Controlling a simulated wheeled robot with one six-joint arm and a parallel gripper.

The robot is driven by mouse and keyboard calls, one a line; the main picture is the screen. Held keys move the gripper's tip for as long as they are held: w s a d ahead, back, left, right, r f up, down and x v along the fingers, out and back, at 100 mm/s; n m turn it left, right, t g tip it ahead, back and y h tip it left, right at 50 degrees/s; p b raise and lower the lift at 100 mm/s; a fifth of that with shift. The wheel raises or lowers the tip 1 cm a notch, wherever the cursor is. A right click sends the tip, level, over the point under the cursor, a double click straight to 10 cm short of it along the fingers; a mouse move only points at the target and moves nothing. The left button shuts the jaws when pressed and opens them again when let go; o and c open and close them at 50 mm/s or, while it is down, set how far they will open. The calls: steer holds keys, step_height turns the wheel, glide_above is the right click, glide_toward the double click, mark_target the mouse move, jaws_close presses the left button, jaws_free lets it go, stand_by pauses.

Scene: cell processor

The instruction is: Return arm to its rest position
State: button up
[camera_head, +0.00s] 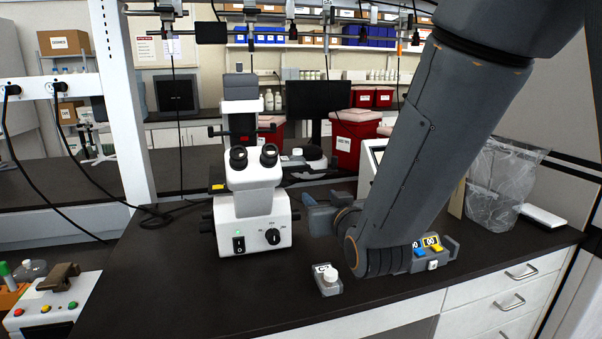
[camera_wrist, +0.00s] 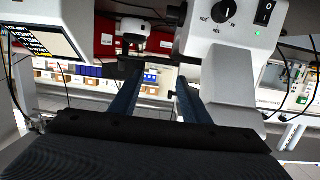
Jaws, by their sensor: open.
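My arm (camera_head: 435,135) reaches down over the right of the bench in the head view. My gripper (camera_head: 308,203) is at its lower end, pointing left toward the white microscope (camera_head: 255,205), with a gap between them. In the wrist view, the two blue-grey fingers of my gripper (camera_wrist: 158,78) stand apart with nothing seen between them. The microscope (camera_wrist: 228,58) shows upside down at the upper right there. Part of the gripper is hidden behind the wrist in the head view.
A small holder (camera_head: 328,288) with a white-capped vial (camera_head: 331,273) stands below my wrist. Red bins (camera_head: 352,140) and a monitor (camera_head: 318,98) are behind. A clear bag (camera_head: 495,185) stands right. The black bench (camera_head: 190,290) is clear at front left.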

steer(key=s+d+f+g+h, duration=0.1)
steer(key=s+d+f+g, duration=0.1)
steer(key=d+f, duration=0.1)
steer(key=s+d+f+m+g+h, duration=0.1)
steer(key=s+d+f+g, duration=0.1)
steer(key=d+f+g, duration=0.1)
steer(key=s+d+f+g+h, duration=0.1)
steer(key=s+d+f+g, duration=0.1)
steer(key=f, duration=0.3)
steer(key=shift+s+d+f+m+g, duration=0.1)
steer(key=shift+s+d+m+g, duration=0.15)
steer(key=shift+d, duration=0.2)
steer(key=shift+s+d+f+m+g, duration=0.1)
steer(key=shift+s+d+m, duration=0.05)
steer(key=shift+s+d, duration=0.25)
steer(key=s+d+f+g, duration=0.2)
steer(key=s+g, duration=0.1)
steer(key=s, duration=0.4)
steer(key=s+d+f+m+g+h, duration=0.1)
steer(key=s+d+f+g, duration=0.2)
steer(key=s, duration=0.4)
steer(key=shift+g, duration=0.55)
